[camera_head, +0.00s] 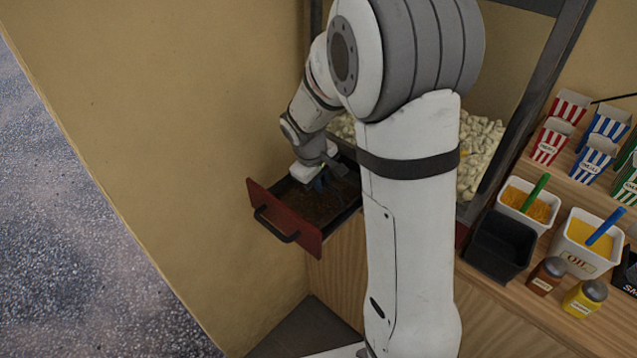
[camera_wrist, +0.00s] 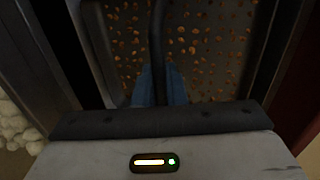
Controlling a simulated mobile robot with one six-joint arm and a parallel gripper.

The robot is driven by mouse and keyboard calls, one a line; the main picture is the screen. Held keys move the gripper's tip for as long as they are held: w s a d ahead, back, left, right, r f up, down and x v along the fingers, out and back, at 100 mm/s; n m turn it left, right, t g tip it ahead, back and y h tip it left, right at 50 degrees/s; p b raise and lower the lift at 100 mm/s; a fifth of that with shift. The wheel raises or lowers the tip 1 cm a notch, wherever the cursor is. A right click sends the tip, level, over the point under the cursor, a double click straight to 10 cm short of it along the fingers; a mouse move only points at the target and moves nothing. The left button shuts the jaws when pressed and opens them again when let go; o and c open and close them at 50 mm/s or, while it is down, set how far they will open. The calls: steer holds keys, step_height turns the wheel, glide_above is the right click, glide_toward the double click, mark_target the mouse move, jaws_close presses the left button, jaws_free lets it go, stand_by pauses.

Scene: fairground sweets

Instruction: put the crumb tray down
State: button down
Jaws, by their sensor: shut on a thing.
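The crumb tray is a dark tray with brown crumbs scattered over its floor (camera_head: 308,207). It sits within the pulled-out drawer with a red front (camera_head: 284,222); whether it rests on the drawer's bottom I cannot tell. In the wrist view the crumb tray (camera_wrist: 215,45) shows below my gripper, with a black bar handle (camera_wrist: 156,35) crossing it. My gripper (camera_head: 322,182) reaches down into the drawer. Its blue fingers (camera_wrist: 160,88) are shut on the black bar. My arm hides part of the drawer's right side.
The popcorn case (camera_head: 478,150) stands behind the drawer. To the right, the wooden counter (camera_head: 520,300) holds an empty black tub (camera_head: 501,243), an oil tub (camera_head: 588,245), small jars (camera_head: 585,298) and striped boxes (camera_head: 594,158). A tan wall (camera_head: 150,130) is close on the left.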

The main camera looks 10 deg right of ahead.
steer(key=shift+f, duration=0.15)
steer(key=c, duration=1.5)
jaws_free()
steer(key=shift+s, duration=0.1)
steer(key=v, duration=1.2)
steer(key=s+m+y, duration=0.1)
steer(key=s+m, duration=0.1)
steer(key=s, duration=0.4)
steer(key=s+d+r+m+t, duration=0.1)
steer(key=s+m, duration=0.1)
steer(key=s, duration=0.5)
steer(key=s+d+m+y, duration=0.1)
steer(key=s+m, duration=0.1)
steer(key=s, duration=0.5)
steer(key=shift+s+d+r+m+t+y+b, duration=0.15)
steer(key=shift+r+m+t+y+b, duration=0.15)
steer(key=shift+m+b, duration=0.1)
steer(key=shift+o, duration=0.5)
